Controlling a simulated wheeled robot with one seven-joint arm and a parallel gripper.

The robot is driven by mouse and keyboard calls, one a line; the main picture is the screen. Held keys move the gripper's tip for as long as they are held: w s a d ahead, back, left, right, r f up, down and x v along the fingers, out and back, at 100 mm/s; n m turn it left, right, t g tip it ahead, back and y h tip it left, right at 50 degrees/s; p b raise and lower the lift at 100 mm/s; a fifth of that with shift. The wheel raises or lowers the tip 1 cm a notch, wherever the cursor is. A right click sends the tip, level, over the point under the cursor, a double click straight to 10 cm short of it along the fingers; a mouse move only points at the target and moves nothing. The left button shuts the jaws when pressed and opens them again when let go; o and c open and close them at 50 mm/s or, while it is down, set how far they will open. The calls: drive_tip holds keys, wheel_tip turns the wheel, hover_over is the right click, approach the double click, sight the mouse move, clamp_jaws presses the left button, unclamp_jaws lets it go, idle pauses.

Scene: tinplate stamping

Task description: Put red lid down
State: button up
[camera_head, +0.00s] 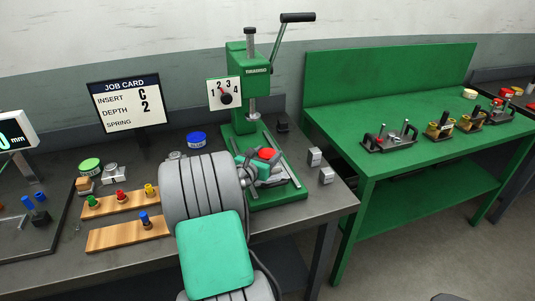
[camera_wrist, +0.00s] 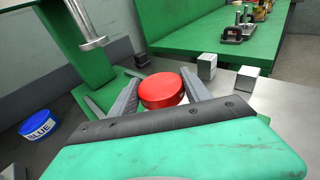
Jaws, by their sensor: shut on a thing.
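The red lid (camera_wrist: 160,90) is a round red disc with a pale lower edge. It sits between the two grey fingers of my gripper (camera_wrist: 163,96) in the wrist view, and the fingers are shut on it. In the head view the red lid (camera_head: 266,154) shows at my gripper (camera_head: 262,166), over the base of the green press (camera_head: 250,85). My arm hides part of the press base. I cannot tell whether the lid touches the base.
A blue lid (camera_head: 196,139) lies left of the press. Two metal blocks (camera_head: 315,157) stand to the right, near the bench edge. Wooden strips (camera_head: 125,235) with coloured pegs lie at the left. A job card (camera_head: 126,103) stands behind. A green table (camera_head: 350,115) stands at the right.

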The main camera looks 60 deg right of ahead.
drive_tip(key=shift+f, duration=0.25)
drive_tip(key=o, duration=1.5)
drive_tip(key=shift+c, duration=0.2)
drive_tip(key=shift+r, duration=0.1)
